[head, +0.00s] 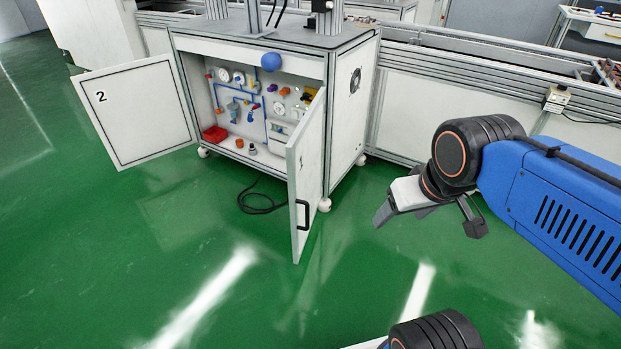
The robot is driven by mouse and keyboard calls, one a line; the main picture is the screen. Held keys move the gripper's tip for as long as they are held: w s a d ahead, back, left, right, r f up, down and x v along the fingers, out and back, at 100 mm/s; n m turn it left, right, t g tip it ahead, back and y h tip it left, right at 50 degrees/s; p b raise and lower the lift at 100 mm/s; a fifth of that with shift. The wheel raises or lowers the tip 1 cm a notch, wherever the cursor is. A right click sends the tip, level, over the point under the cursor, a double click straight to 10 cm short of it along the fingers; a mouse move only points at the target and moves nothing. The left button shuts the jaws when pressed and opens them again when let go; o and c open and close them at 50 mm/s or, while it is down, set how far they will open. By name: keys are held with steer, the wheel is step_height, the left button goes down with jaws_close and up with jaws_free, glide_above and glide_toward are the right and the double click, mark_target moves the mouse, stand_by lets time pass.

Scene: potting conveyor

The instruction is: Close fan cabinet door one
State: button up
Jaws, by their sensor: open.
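Door one (306,170), a white panel in a grey frame with a black handle (303,215), is hinged at the cabinet's right front corner. It stands open, swung out toward me and seen nearly edge-on. My gripper (430,222) is open and empty, to the right of door one and apart from it. Its fingers point down and left over the floor.
The other door (140,115), marked 2, stands wide open to the left. The cabinet's inside holds gauges, blue pipes and a red bin (215,134). A black cable (262,205) lies on the green floor. A conveyor (470,85) runs behind on the right. The front floor is clear.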

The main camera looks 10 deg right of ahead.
steer(key=c, duration=0.5)
steer(key=shift+w+a+r+m, duration=0.1)
steer(key=shift+w+r+m, duration=0.1)
steer(key=shift+w+m, duration=0.15)
steer(key=c, duration=0.5)
steer(key=w, duration=0.1)
steer(key=w+r+m, duration=0.1)
steer(key=w+m, duration=0.1)
steer(key=shift+a+r+g, duration=0.25)
steer(key=shift+a+g, duration=0.05)
steer(key=shift+a, duration=0.05)
jaws_close()
steer(key=w+a+r+m+g+y, duration=0.1)
steer(key=w+a+m, duration=0.3)
steer(key=w+m, duration=0.8)
steer(key=w+a+r+m+g+y, duration=0.15)
steer(key=w+a+m, duration=0.25)
steer(key=w+m, duration=0.8)
steer(key=w+a+f+n, duration=0.3)
steer(key=w+a+f, duration=0.2)
steer(key=f, duration=0.5)
steer(key=shift+w+a+f, duration=0.15)
steer(key=shift+w, duration=0.1)
